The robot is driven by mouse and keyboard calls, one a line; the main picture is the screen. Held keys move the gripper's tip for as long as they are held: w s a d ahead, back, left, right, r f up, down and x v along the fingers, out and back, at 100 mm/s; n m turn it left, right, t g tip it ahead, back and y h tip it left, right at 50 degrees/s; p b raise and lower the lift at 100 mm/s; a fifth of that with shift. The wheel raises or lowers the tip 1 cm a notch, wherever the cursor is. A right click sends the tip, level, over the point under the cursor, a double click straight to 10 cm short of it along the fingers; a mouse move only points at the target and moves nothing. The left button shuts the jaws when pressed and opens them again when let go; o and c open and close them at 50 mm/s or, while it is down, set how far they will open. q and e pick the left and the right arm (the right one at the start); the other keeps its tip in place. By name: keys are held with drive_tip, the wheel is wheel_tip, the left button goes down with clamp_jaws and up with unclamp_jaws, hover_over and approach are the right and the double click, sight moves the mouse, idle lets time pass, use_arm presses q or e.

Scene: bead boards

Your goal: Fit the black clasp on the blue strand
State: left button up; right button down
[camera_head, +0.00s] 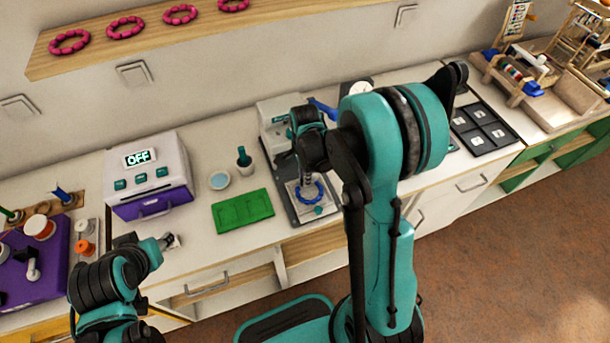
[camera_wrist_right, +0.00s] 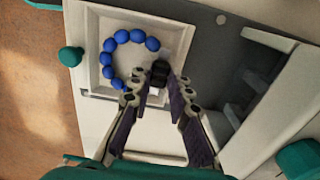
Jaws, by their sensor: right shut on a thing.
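The blue strand (camera_wrist_right: 121,51) is a curved row of blue beads lying in a square white tray (camera_wrist_right: 90,22). It also shows in the head view (camera_head: 307,198), below my right gripper (camera_head: 308,182). In the right wrist view my right gripper (camera_wrist_right: 158,90) is shut on the black clasp (camera_wrist_right: 160,72). The clasp is over the right part of the tray, at the strand's open side. Whether it touches the end beads is unclear, and the fingers hide part of that side. My left gripper (camera_head: 170,241) is at the counter's front edge, away from the strand; its jaws are too small to read.
A teal knob (camera_wrist_right: 70,56) sits beside the tray. A black compartment tray (camera_head: 482,128) lies to the right.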

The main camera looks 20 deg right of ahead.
drive_tip(key=c, duration=1)
unclamp_jaws()
drive_tip(key=shift+r+p, duration=2.5)
drive_tip(key=shift+r, duration=1.05)
